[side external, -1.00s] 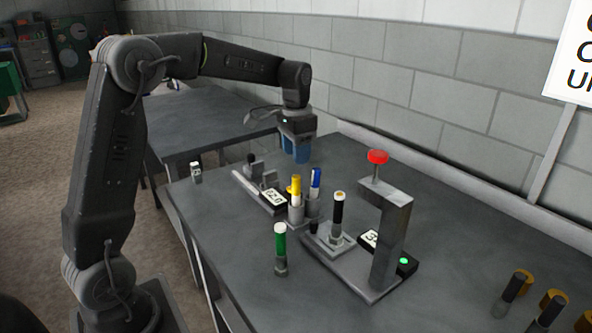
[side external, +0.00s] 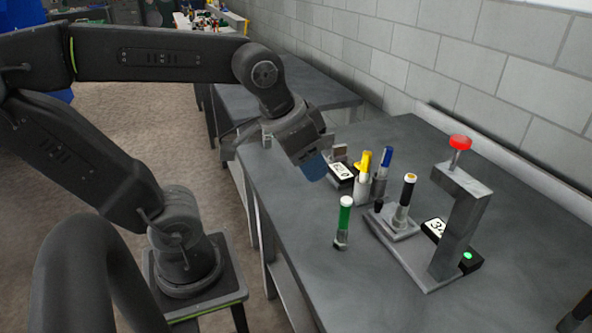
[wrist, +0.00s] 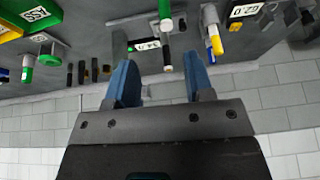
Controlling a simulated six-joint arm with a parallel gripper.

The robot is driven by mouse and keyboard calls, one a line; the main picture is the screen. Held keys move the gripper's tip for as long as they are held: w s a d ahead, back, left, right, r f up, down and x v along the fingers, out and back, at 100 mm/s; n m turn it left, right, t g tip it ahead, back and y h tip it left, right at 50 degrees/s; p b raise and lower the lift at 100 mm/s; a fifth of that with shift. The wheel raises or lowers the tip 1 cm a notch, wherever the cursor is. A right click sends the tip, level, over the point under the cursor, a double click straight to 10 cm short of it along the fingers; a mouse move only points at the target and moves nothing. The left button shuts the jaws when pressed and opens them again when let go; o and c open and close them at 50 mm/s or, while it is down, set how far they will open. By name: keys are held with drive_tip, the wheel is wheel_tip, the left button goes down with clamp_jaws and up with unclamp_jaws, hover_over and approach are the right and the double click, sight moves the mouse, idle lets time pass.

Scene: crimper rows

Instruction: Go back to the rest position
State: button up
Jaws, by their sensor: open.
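My gripper (side external: 314,165) hangs from the bent arm over the table's left part in the side view, its blue fingers tilted downward. In the wrist view my gripper (wrist: 161,84) is open, with a clear gap between the blue fingers and nothing held. The red-topped grey press (side external: 460,215) stands to the right, with a black tube (side external: 406,194) upright in its base and a lit green lamp. A green tube with a white cap (side external: 344,222) stands upright in front of the press, apart from my gripper.
A yellow marker (side external: 364,163) and a blue marker (side external: 384,163) stand in holders beside a small display unit (side external: 341,172), close right of my fingers. The block wall (side external: 430,70) bounds the table's back. The table front (side external: 310,265) is bare.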

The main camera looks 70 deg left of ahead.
drive_tip(key=shift+s+d+f+t, duration=0.2)
drive_tip(key=shift+s+f, duration=0.2)
drive_tip(key=shift+s, duration=0.2)
drive_tip(key=shift+s+d+f+t, duration=0.1)
drive_tip(key=shift+s+d+f, duration=0.1)
drive_tip(key=shift+s+f, duration=0.3)
drive_tip(key=shift+s+r, duration=0.1)
idle(0.5)
